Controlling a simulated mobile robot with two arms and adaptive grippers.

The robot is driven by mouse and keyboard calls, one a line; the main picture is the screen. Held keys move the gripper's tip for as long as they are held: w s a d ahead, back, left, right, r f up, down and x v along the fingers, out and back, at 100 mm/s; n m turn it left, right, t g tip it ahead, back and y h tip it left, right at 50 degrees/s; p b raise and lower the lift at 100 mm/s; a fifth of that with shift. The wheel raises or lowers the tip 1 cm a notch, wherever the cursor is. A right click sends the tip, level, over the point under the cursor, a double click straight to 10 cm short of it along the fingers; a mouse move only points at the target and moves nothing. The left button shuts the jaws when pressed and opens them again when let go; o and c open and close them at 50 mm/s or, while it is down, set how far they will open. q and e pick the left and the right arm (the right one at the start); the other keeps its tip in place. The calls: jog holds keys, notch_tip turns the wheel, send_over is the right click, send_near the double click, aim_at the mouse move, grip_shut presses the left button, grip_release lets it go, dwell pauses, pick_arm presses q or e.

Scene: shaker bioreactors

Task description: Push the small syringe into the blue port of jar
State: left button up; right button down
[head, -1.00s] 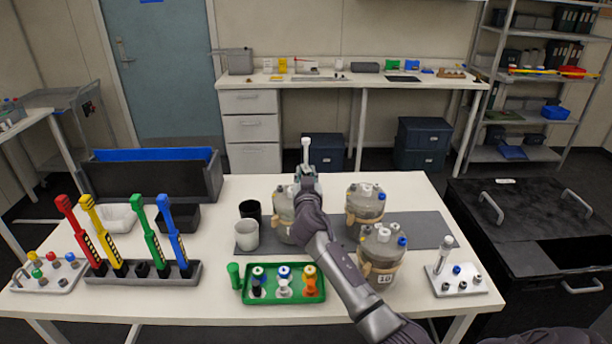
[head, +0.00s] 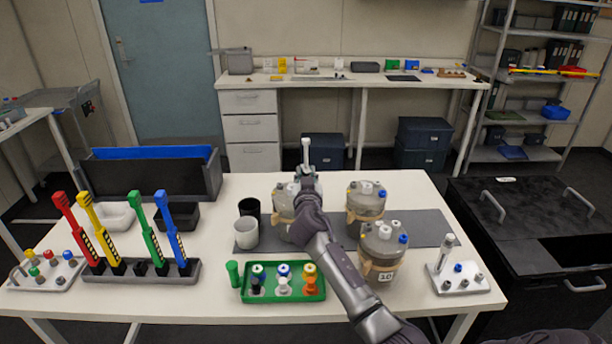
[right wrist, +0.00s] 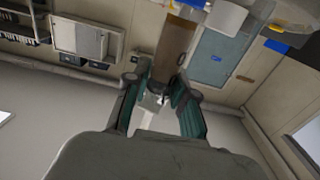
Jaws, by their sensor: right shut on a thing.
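My right gripper (head: 306,174) is shut on the small white syringe (head: 306,150) and holds it upright above the left jar (head: 281,198). The gripper and forearm hide much of that jar, and I cannot make out its blue port. The back jar (head: 366,204) shows blue on its lid. The front jar (head: 382,262), labelled 10, has a blue port (head: 403,239) at its lid's right edge. In the right wrist view the fingers (right wrist: 156,108) have a pale thing between them. My left gripper is not in view.
The jars stand on a grey mat (head: 430,228). A white cup (head: 246,234) and black cup (head: 250,208) stand left of them. A green tray (head: 312,292) with bottles lies in front. A white stand (head: 465,284) is at right, a coloured tool rack (head: 190,270) at left.

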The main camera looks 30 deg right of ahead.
jog(key=shift+f+b, duration=0.45)
jog(key=shift+b, duration=0.15)
dwell(0.7)
jog(key=c, duration=0.9)
grip_release()
jog(key=shift+s+a, duration=0.1)
jog(key=v, duration=1.1)
jog(key=shift+s+a, duration=0.25)
jog(key=shift+s, duration=0.1)
jog(key=shift+f, duration=0.1)
